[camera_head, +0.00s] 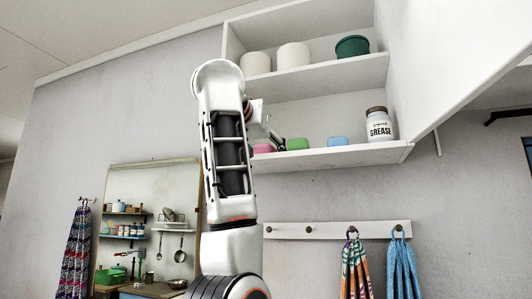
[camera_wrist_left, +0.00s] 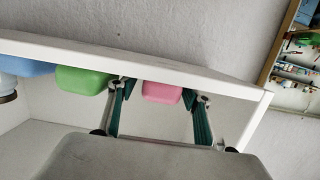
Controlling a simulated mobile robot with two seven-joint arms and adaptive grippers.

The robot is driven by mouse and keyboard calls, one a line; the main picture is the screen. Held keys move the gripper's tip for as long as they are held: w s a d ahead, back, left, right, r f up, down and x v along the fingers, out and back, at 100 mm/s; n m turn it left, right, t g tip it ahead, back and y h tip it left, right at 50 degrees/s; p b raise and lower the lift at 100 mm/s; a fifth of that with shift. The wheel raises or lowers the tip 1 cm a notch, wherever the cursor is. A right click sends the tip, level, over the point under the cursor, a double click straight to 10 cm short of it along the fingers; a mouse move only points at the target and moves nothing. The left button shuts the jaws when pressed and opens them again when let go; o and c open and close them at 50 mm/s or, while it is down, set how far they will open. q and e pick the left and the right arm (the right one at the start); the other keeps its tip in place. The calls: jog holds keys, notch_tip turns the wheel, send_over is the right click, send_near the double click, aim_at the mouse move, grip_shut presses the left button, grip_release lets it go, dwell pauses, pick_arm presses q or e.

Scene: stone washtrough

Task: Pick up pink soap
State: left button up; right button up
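The pink soap (camera_head: 262,148) sits on the lower shelf of a white wall cabinet, partly hidden by my arm in the head view. In the left wrist view the pink soap (camera_wrist_left: 162,92) lies between the two fingertips of my left gripper (camera_wrist_left: 158,91), with a visible gap on each side. The left gripper is open, with nothing held. In the head view the left gripper (camera_head: 276,138) is at the shelf, mostly hidden behind my arm. My right gripper is in neither view.
A green block (camera_head: 298,144), a blue block (camera_head: 338,141) and a grease jar (camera_head: 380,125) stand to the right on the same shelf (camera_head: 370,155). The upper shelf (camera_head: 330,75) is close above. Towels hang from a hook rail (camera_head: 330,230) below.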

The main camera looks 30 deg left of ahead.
pick_arm(q)
jog(key=c, duration=0.9)
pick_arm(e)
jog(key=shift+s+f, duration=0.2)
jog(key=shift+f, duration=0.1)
pick_arm(q)
jog(key=shift+r, duration=0.15)
